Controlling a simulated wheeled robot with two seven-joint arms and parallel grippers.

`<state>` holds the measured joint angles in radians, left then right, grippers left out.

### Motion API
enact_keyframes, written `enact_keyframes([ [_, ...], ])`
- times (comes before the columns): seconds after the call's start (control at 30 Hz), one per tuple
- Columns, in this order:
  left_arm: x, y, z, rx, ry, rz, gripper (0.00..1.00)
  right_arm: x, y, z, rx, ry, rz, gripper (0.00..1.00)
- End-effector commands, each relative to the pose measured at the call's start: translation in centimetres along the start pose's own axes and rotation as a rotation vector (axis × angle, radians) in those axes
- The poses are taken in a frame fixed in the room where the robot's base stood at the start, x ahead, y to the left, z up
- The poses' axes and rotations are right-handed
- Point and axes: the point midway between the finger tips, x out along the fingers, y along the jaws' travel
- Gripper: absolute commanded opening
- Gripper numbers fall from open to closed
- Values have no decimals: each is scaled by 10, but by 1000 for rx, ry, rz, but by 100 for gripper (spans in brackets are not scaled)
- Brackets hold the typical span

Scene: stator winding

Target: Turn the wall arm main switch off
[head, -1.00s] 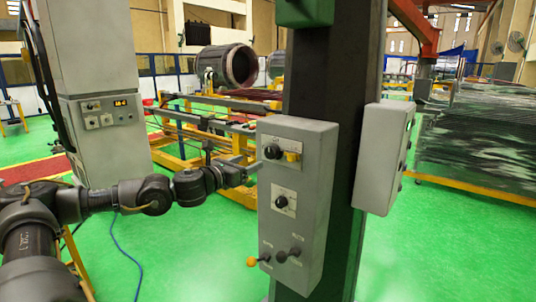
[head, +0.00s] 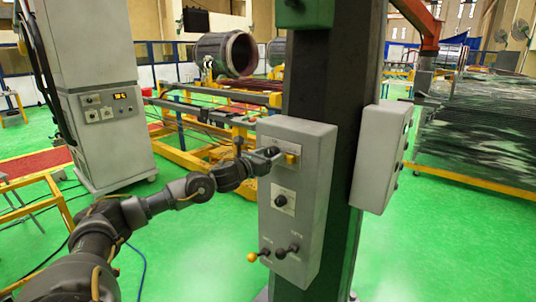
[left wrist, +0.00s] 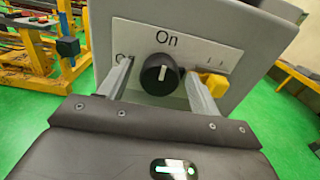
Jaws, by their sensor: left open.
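The main switch is a black round knob (left wrist: 160,74) with a white pointer line, on a white plate marked "On" at the top. Its pointer is roughly upright, towards "On". It sits high on the front of a grey control box (head: 318,215) fixed to a dark column. My left gripper (head: 270,154) is at the knob and mostly hides it in the head view. In the left wrist view its two fingers stand open, one on each side of the knob, with visible gaps. My right gripper is not in view.
A yellow switch (left wrist: 213,84) is close beside the right finger. Lower on the box are a second knob (head: 281,201), a yellow-ball lever (head: 252,257) and a dark lever (head: 289,250). Another grey box (head: 380,160) hangs on the column's right side.

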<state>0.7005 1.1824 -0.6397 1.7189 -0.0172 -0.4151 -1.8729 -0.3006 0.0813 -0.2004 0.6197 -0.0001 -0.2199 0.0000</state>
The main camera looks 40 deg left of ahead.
Motion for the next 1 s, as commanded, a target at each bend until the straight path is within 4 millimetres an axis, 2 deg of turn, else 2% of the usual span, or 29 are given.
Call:
enact_keyframes([
  [0.17,0,0,0,0,0,0,62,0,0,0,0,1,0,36],
  [0.5,0,0,0,0,0,0,19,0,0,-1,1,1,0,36],
  [0.77,0,0,-1,-28,0,0,19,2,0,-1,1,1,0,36],
  [1.0,0,1,-2,-154,0,0,19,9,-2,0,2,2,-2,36],
])
